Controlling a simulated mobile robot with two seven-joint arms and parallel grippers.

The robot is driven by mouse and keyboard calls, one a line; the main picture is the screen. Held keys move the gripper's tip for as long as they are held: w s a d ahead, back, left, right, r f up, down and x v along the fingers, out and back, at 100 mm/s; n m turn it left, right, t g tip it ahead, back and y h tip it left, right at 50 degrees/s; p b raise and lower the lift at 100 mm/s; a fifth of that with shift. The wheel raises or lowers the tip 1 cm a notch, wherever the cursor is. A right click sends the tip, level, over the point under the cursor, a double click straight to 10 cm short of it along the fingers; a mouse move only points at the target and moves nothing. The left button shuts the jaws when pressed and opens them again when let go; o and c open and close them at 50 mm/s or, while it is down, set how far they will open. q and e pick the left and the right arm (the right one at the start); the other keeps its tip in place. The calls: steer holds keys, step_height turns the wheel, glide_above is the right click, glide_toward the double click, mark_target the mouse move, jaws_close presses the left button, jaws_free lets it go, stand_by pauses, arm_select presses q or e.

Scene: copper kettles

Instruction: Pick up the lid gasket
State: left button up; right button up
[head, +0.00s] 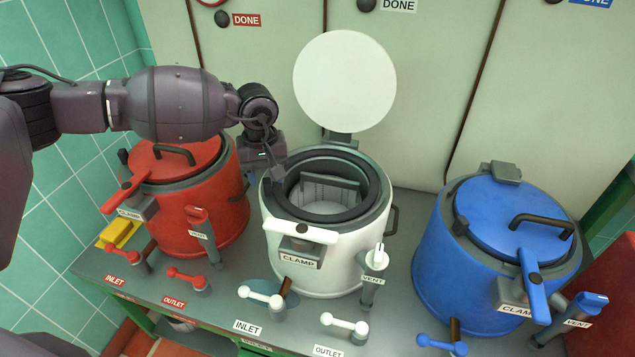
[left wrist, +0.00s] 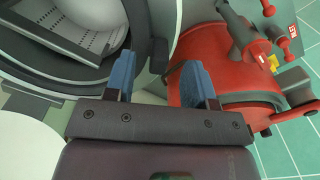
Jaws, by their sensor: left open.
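The white kettle (head: 312,262) stands open in the middle of the bench, its round white lid (head: 345,80) raised behind it. A dark ring (head: 374,190), which looks like the lid gasket, lies around the kettle's mouth; part of it shows in the left wrist view (left wrist: 92,82). My left gripper (head: 268,165) is at the kettle's left back edge, between it and the red kettle (head: 215,205). In the left wrist view its two blue fingers (left wrist: 160,80) are apart with nothing held between them. The left finger overlaps the ring's edge; whether they touch is unclear. My right gripper is out of sight.
The blue kettle (head: 490,255), with its lid closed, stands at the right. The red kettle's lid is closed too. Clamps, vents and valve levers line the bench front. A yellow block (head: 118,234) lies at the left. Pale panels (head: 430,80) stand close behind.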

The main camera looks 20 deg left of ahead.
mark_target(267, 183)
arm_select(q)
step_height(267, 183, down, 3)
steer(key=shift+f, duration=0.15)
steer(key=shift+c, duration=0.6)
jaws_close()
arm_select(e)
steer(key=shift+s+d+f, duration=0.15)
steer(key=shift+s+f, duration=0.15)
